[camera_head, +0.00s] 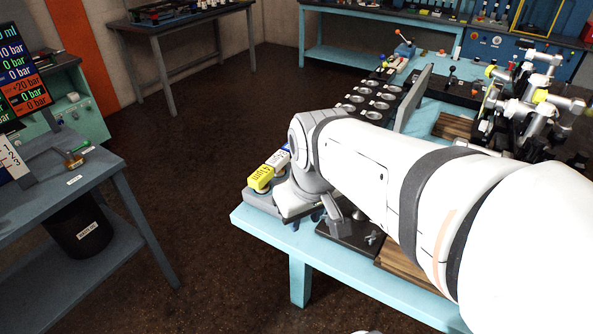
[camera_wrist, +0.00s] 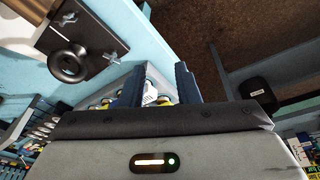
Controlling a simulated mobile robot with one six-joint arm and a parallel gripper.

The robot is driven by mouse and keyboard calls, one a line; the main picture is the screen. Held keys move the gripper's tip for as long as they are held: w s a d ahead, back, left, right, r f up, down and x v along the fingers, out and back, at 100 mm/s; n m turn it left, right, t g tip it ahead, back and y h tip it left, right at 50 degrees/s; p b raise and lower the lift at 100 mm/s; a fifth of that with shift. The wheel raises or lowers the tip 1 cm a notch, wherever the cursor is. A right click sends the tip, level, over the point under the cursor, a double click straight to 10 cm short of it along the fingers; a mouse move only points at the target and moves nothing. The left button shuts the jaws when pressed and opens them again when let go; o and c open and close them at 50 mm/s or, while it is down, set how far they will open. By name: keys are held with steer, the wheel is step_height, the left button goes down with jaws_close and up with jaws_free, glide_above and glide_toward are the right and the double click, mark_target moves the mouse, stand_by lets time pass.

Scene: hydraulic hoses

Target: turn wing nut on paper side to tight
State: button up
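Two small metal wing nuts sit on a dark plate (camera_wrist: 92,28) with a round black ring fitting (camera_wrist: 68,62), at the upper left of the wrist view. One wing nut (camera_wrist: 116,51) is at the plate's right; the other wing nut (camera_wrist: 68,18) is farther up. I cannot tell which is on the paper side or how tight either is. My gripper (camera_wrist: 158,82) is open, its two dark blue fingers apart and to the right of the plate, clear of both nuts. In the head view, the dark plate (camera_head: 345,236) lies on the bench, partly hidden by my arm.
A grey tray (camera_head: 262,203) holding yellow and white blocks (camera_head: 261,177) sits at the corner of the light blue bench (camera_head: 275,238). A grey side table (camera_head: 110,185) stands left, with a black bin (camera_head: 82,228) below. Open brown floor lies between them.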

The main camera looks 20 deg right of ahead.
steer(key=w+d+f+n+g+b, duration=0.2)
steer(key=w+d+f+n+b, duration=0.3)
steer(key=w+d, duration=0.15)
steer(key=n+b, duration=0.3)
steer(key=n, duration=0.2)
glide_above(330, 216)
step_height(330, 216, down, 3)
steer(key=shift+d+f+g, duration=0.1)
steer(key=shift+d+g, duration=0.05)
steer(key=shift+g, duration=0.25)
step_height(330, 216, down, 8)
steer(key=shift+r, duration=0.25)
steer(key=shift+c, duration=0.2)
jaws_close()
